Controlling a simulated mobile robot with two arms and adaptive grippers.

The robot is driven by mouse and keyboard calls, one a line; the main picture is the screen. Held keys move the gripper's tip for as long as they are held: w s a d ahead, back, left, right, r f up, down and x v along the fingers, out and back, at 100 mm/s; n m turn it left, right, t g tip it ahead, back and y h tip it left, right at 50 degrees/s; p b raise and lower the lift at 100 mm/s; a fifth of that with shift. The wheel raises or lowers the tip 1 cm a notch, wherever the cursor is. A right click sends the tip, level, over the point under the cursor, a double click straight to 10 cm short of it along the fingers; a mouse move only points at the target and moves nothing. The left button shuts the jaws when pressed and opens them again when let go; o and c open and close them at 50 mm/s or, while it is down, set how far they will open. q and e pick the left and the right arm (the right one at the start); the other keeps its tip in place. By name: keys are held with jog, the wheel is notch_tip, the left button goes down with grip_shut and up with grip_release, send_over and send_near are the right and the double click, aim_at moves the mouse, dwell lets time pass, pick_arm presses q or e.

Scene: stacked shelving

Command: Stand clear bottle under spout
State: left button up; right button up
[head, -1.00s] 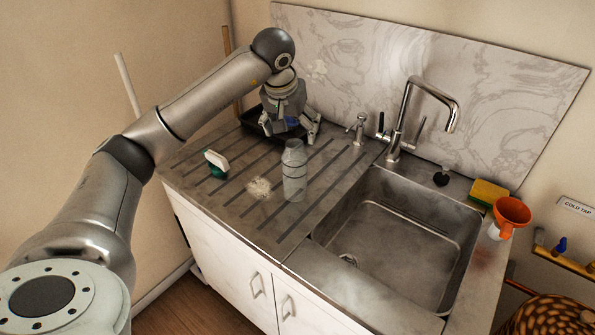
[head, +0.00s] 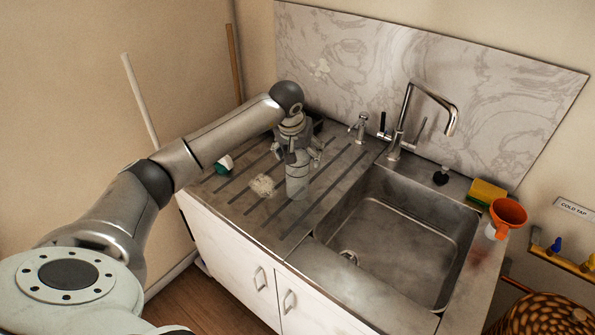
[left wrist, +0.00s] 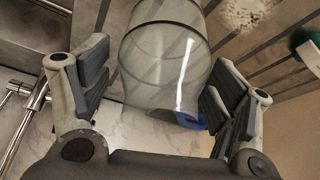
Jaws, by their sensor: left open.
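The clear bottle (head: 297,183) stands upright on the ribbed drainboard, left of the sink. My left gripper (head: 298,155) is over its top, and the arm hides the bottle's upper part in the head view. In the left wrist view the bottle (left wrist: 165,65) lies between the two open fingers of my left gripper (left wrist: 158,95), with gaps on both sides. A blue patch shows by the right finger. The spout (head: 451,122) of the tall chrome tap hangs over the sink (head: 400,215). My right gripper is not in view.
A small dispenser (head: 360,127) stands behind the bottle. A green and white brush (head: 224,165) and a pale spill (head: 263,186) lie to the left. A yellow sponge (head: 487,192) and an orange funnel (head: 508,213) are right of the sink. The basin looks empty.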

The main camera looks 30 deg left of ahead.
pick_arm(q)
jog(key=c, duration=1.1)
jog(key=shift+r, duration=0.1)
jog(key=shift+c, duration=0.2)
